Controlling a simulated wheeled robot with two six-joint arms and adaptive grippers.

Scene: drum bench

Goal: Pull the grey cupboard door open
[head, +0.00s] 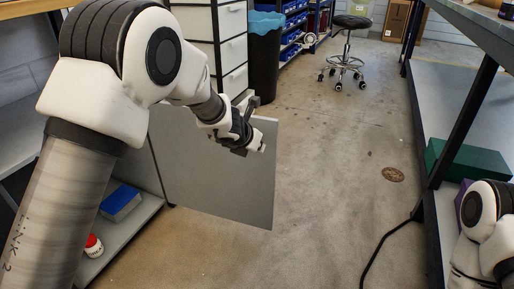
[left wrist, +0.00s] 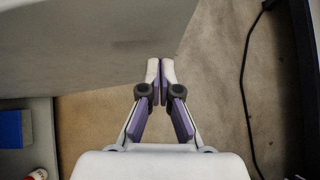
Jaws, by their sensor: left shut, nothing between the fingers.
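The grey cupboard door (head: 220,185) stands swung well out from the cupboard (head: 135,225) in the head view. The same door (left wrist: 90,45) fills the upper left of the left wrist view. My left gripper (head: 262,147) is at the door's upper part, near its free edge. In the left wrist view its fingertips (left wrist: 160,66) are together with nothing between them, close to the door's edge. I cannot tell whether they touch the door. No handle shows. My right gripper is out of view; only part of my right arm shows at the lower right.
Inside the cupboard are a blue box (head: 121,203) and a red-and-white jar (head: 93,245). A black bin (head: 264,65) and a white drawer unit (head: 232,50) stand behind. A green box (head: 468,160) is on the right bench's shelf. A black cable (head: 385,240) crosses otherwise open floor.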

